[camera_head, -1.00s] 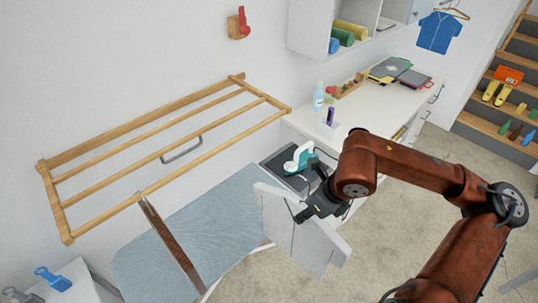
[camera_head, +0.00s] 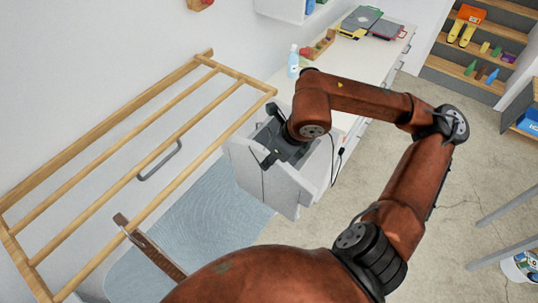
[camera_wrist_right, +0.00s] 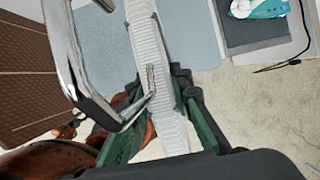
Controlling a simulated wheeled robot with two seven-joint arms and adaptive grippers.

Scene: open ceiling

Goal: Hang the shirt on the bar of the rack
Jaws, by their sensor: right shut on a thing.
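The shirt (camera_head: 246,168) is a pale grey, stiff-looking garment hanging below my right gripper (camera_head: 270,157) in the head view. The right wrist view shows a narrow grey ribbed part (camera_wrist_right: 150,45) between the green fingers of that gripper (camera_wrist_right: 158,88), which is shut on it. The wooden rack (camera_head: 200,163) is on the wall at the left, with several parallel bars. In the head view, the shirt is just beside the front bar's right end; contact cannot be judged. My left gripper is out of view.
A white counter (camera_head: 350,65) carries a bottle (camera_head: 293,62) and folders (camera_head: 361,20). Shelves (camera_head: 478,75) stand at the back right.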

